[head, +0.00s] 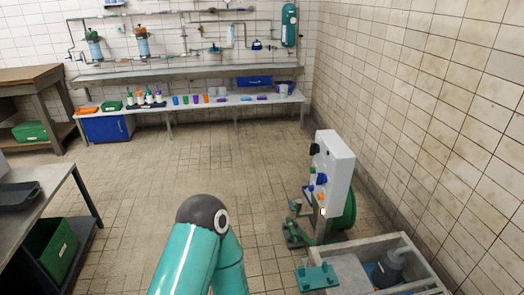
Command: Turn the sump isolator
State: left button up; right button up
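A white panel (336,170) stands on a post at the right, near the tiled wall, slightly turned from me. A dark knob (315,149), a blue knob (322,180) and small orange parts show on its left side. I cannot tell which of these is the sump isolator. Below it is an open sump pit (436,272) with a grey pump (388,270) inside. A teal arm link of mine rises at the bottom middle, apart from the panel. Neither of my grippers shows.
A green wheel or reel (346,212) sits behind the panel. A teal plate (318,279) lies at the pit's left edge. A grey table (38,205) is at the left, with a green crate (50,252) beneath. A long bench (205,104) lines the back wall. The middle floor is clear.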

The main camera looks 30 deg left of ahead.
aim_at(314, 148)
jog(key=u, duration=0.5)
jog(key=k, duration=0.85)
jog(key=u, duration=0.15)
jog(key=i, duration=0.95)
jog(key=z, duration=0.2)
jog(key=k, duration=0.95)
jog(key=u, duration=0.1)
jog(key=i, duration=0.5)
jog(key=u, duration=0.05)
